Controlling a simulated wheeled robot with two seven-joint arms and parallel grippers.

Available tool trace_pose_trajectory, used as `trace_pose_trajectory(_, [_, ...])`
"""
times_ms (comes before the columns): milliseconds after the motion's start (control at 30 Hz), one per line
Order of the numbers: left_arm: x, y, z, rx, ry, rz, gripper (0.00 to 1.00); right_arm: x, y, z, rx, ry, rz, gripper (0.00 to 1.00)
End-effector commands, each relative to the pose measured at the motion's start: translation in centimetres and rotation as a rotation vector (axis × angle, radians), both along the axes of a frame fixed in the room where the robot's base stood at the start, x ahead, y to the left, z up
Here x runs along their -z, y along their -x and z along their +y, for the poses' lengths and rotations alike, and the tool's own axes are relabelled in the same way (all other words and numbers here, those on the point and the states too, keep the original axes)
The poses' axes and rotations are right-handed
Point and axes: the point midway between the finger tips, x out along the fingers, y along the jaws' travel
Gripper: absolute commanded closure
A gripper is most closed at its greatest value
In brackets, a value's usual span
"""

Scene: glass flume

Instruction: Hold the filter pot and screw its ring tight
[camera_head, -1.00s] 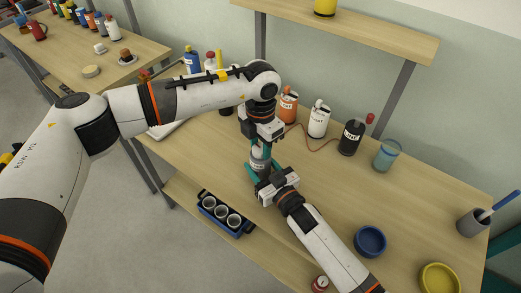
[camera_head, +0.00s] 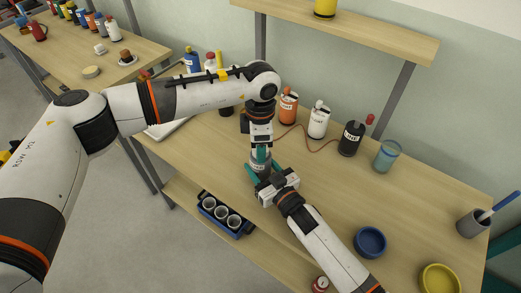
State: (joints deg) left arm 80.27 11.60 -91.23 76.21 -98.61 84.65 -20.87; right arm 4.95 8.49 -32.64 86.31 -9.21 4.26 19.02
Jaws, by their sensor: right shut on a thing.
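The filter pot (camera_head: 261,166), a small grey pot with a pale label, stands upright near the front edge of the table. My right gripper (camera_head: 258,173) comes from the front right, shut around the pot's lower body with its teal fingers. My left gripper (camera_head: 260,152) points straight down over the pot's top, its teal fingers at the ring. The ring itself is mostly hidden by these fingers. The picture is too small to show whether the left fingers press on the ring or stand apart from it.
Behind stand an orange bottle (camera_head: 288,108), a white bottle (camera_head: 319,122) and a black bottle (camera_head: 350,138), with a brown cord on the table. A glass beaker (camera_head: 386,156), a blue bowl (camera_head: 370,242) and a yellow bowl (camera_head: 439,279) are at right. A blue cup rack (camera_head: 224,218) sits on the lower shelf.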

Motion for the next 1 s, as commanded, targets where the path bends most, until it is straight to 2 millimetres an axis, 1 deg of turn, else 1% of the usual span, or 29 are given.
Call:
trace_pose_trajectory(167, [0.03,0.04,-0.02,-0.001,0.0,0.001,0.49,0.06,0.02,-0.01,0.0,0.001,0.001,0.74])
trace_pose_trajectory(267, [0.04,0.06,-0.03,-0.042,0.0,0.001,0.49,0.06,0.02,-0.01,0.0,0.001,0.001,0.74])
trace_pose_trajectory(367, [0.05,0.08,-0.04,-0.169,0.0,0.001,0.49,0.06,0.02,-0.01,0.0,0.001,0.001,0.74])
trace_pose_trajectory(733, [0.08,0.16,-0.02,-0.738,0.001,0.002,0.49,0.05,0.01,0.0,0.0,0.001,0.001,0.74])
trace_pose_trajectory(867, [0.08,0.15,-0.01,-0.852,0.001,0.002,0.49,0.05,0.01,0.0,0.0,0.001,0.001,0.74])
trace_pose_trajectory(1000, [0.06,0.15,-0.01,-0.877,0.001,0.001,0.49,0.05,0.01,0.0,0.0,0.001,0.001,0.74])
